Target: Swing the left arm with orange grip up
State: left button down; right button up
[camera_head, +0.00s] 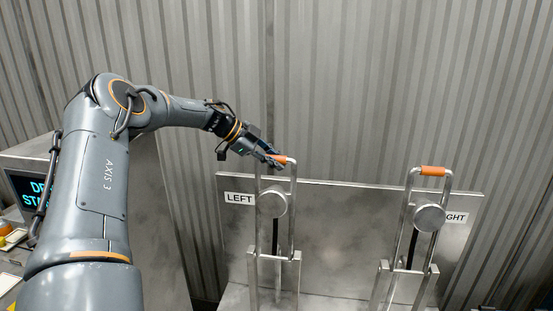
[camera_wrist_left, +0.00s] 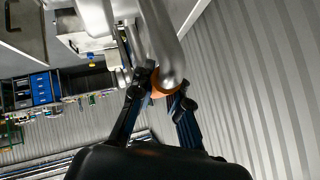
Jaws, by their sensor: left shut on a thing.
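The left swing arm (camera_head: 293,208) is a metal loop with an orange grip (camera_head: 283,159) at its top, standing upright by the sign "LEFT" (camera_head: 239,198). My left gripper (camera_head: 273,162) is at the orange grip and shut on it. In the left wrist view the fingers (camera_wrist_left: 163,92) close around the orange grip (camera_wrist_left: 164,84), part of which they hide. The right swing arm (camera_head: 447,215) also stands up, with its own orange grip (camera_head: 432,171), and nothing touches it. My right gripper is not in view.
A metal back panel (camera_head: 340,215) stands behind both swing arms, with a round knob (camera_head: 273,202) at the left one and another (camera_head: 429,218) at the right one. A cabinet with a screen (camera_head: 35,190) is at far left. A corrugated wall (camera_head: 380,80) rises behind.

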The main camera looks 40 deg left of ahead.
pick_arm(q)
jog(key=shift+w+a+r, duration=0.15)
jog(key=shift+w+r, duration=0.05)
jog(key=shift+r, duration=0.15)
pick_arm(e)
jog(key=shift+w, duration=0.1)
pick_arm(q)
jog(key=c, duration=1.5)
grip_release()
jog(key=shift+o, duration=1)
jog(key=shift+w+f, duration=0.1)
jog(key=shift+a+f, duration=0.15)
jog(key=shift+f, duration=0.05)
jog(key=shift+r, duration=0.15)
jog(key=v, duration=1.1)
jog(key=shift+s+a+r, duration=0.15)
jog(key=shift+s+a, duration=0.05)
jog(key=shift+s, duration=0.1)
pick_arm(e)
jog(key=shift+w, duration=0.4)
